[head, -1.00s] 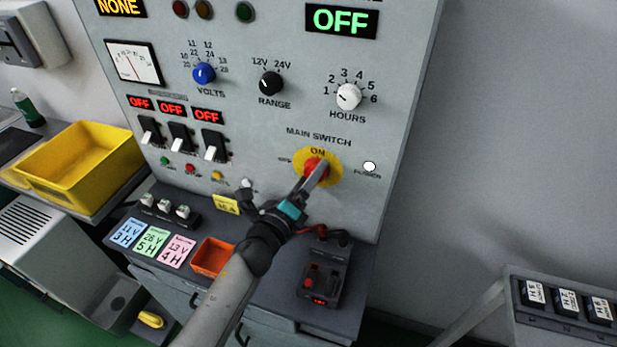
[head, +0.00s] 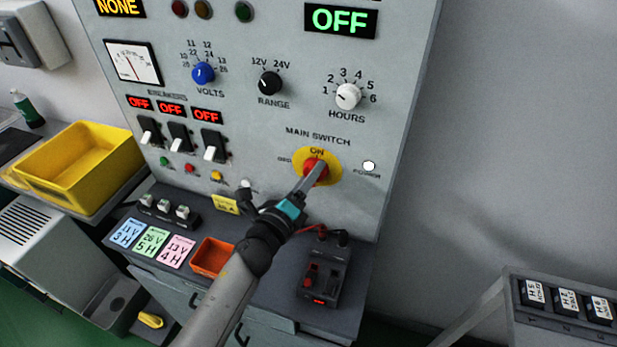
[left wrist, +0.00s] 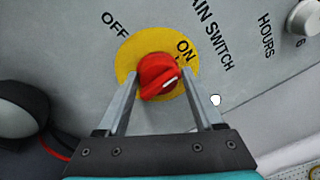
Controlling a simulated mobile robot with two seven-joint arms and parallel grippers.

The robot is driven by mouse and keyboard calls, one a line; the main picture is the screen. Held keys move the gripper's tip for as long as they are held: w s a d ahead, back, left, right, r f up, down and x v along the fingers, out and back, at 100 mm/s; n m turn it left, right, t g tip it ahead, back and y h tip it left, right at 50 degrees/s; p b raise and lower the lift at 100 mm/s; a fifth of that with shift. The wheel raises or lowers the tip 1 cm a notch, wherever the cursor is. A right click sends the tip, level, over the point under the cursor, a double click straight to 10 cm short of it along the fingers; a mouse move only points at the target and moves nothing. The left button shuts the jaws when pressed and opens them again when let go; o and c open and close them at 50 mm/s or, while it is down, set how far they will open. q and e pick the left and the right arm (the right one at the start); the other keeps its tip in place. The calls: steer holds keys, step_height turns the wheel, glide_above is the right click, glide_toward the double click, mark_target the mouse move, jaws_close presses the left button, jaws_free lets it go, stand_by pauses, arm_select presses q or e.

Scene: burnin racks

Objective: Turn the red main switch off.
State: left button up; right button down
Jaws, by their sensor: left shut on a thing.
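The red main switch knob (left wrist: 157,76) sits on a yellow round plate (left wrist: 127,57) marked ON and OFF. In the head view the red knob (head: 313,166) is partly hidden by my fingers, with ON above it and OFF to its left. My left gripper (head: 313,172) reaches it from below and is shut on the knob. In the left wrist view its two fingers (left wrist: 160,88) lie on either side of the knob. The knob's ridge and pale mark point right and slightly up there, roughly towards ON. My right gripper is not in view.
The grey panel carries a blue volts knob (head: 203,73), a black range knob (head: 270,83), a white hours knob (head: 348,96) and several breakers. A green OFF display (head: 340,20) is at the top. Below are an orange tray (head: 211,258) and a tester (head: 325,275). A yellow bin (head: 78,165) stands left.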

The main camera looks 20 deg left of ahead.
arm_select(q)
steer(key=shift+a+f, duration=0.15)
steer(key=shift+f, duration=0.15)
steer(key=n+y, duration=0.1)
steer(key=n, duration=0.5)
steer(key=n+t+b, duration=0.1)
steer(key=n, duration=0.5)
steer(key=f+n+y+b, duration=0.1)
steer(key=n, duration=0.6)
steer(key=shift+s+d+t+y, duration=0.1)
steer(key=shift+d+t+y, duration=0.2)
steer(key=shift+d, duration=0.05)
steer(key=shift+n, duration=0.3)
steer(key=o, duration=1)
steer(key=shift+d, duration=0.1)
steer(key=shift+o, duration=1.4)
steer(key=shift+r, duration=0.2)
